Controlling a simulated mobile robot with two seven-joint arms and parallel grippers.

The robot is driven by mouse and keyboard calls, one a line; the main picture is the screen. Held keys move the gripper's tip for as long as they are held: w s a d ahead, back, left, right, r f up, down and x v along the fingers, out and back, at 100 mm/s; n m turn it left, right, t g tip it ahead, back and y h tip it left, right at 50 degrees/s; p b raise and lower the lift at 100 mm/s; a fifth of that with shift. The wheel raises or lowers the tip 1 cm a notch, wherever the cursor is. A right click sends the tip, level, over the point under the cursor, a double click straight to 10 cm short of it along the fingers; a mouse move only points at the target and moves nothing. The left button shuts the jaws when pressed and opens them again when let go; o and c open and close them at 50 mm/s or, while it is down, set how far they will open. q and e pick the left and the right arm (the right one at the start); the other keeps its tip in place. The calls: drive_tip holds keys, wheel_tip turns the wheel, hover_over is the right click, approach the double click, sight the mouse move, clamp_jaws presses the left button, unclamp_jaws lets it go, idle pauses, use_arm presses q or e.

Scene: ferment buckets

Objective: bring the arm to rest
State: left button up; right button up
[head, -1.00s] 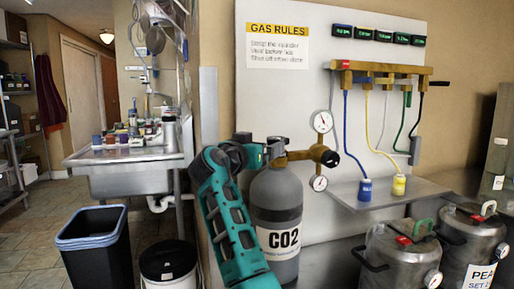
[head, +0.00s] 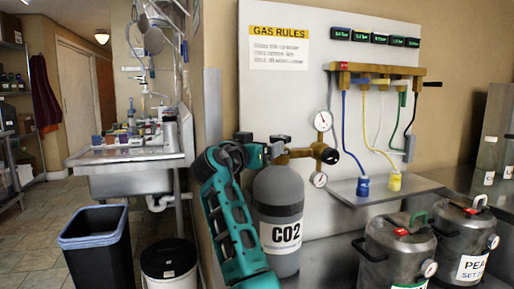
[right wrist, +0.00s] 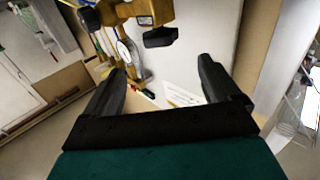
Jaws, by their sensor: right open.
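My right arm, teal, rises in the lower middle of the head view, left of the grey CO2 cylinder (head: 279,205). My right gripper (head: 268,151) is at the cylinder's top, by the brass regulator (head: 300,153) with its black knob and two round gauges. In the right wrist view my right gripper (right wrist: 163,88) is open, with nothing between its black fingers. The brass regulator (right wrist: 150,10) and its black knob (right wrist: 160,37) show beyond the fingertips, apart from them in this view. My left gripper is not in view.
A white board (head: 290,95) carries a brass manifold (head: 375,72) with coloured hoses above a metal shelf (head: 400,190). Steel kegs (head: 395,250) stand at right. A blue-rimmed bin (head: 95,250) and a sink (head: 130,175) are at left, with open floor beside them.

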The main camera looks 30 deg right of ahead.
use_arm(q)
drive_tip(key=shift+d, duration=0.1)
use_arm(e)
drive_tip(key=shift+f, duration=0.1)
